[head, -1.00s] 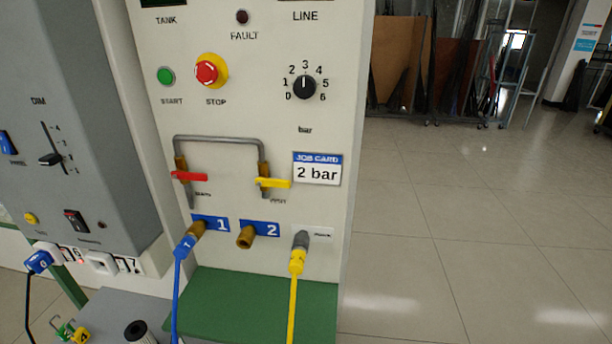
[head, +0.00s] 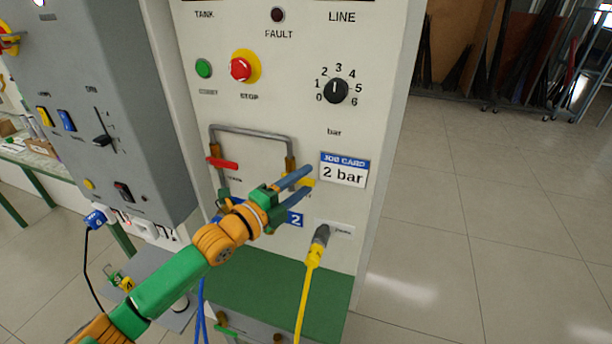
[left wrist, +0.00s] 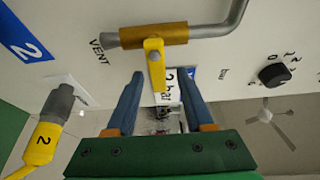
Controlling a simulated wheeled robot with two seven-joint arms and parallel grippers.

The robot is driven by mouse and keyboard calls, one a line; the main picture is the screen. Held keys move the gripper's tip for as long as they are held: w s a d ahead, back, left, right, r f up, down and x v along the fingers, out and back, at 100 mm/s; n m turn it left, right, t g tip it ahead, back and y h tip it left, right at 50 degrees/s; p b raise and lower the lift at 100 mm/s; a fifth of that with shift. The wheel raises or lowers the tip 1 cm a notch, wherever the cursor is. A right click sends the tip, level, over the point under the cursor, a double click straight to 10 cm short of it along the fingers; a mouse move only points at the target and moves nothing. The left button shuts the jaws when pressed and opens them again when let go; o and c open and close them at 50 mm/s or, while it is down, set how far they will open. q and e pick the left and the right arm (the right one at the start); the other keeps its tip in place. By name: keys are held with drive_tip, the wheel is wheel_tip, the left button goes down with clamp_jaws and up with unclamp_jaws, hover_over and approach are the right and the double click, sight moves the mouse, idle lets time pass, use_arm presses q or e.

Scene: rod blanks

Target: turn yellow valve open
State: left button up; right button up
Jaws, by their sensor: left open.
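The yellow valve handle (head: 308,182) sits on the panel at the right-hand foot of the grey pipe and lies crosswise to it. In the left wrist view the yellow handle (left wrist: 155,66) sticks out from its brass body (left wrist: 160,36) beside the word VENT. My left gripper (head: 305,186) is open in front of the valve. In the left wrist view its two blue fingers (left wrist: 159,76) stand on either side of the handle's free end, with a gap visible on each side. My right gripper is not in view.
A red valve handle (head: 222,163) is left of the yellow one. A job card (head: 343,170) reading 2 bar is just right. A yellow hose plug (head: 314,256) hangs below. A black dial (head: 336,91) and red stop button (head: 241,69) are above. Open floor lies right.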

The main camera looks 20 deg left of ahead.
use_arm(q)
drive_tip(key=shift+w+d, duration=0.35)
drive_tip(key=shift+w, duration=0.3)
drive_tip(key=shift+d, duration=0.1)
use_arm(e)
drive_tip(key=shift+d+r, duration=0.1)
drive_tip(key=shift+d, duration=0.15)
use_arm(q)
clamp_jaws()
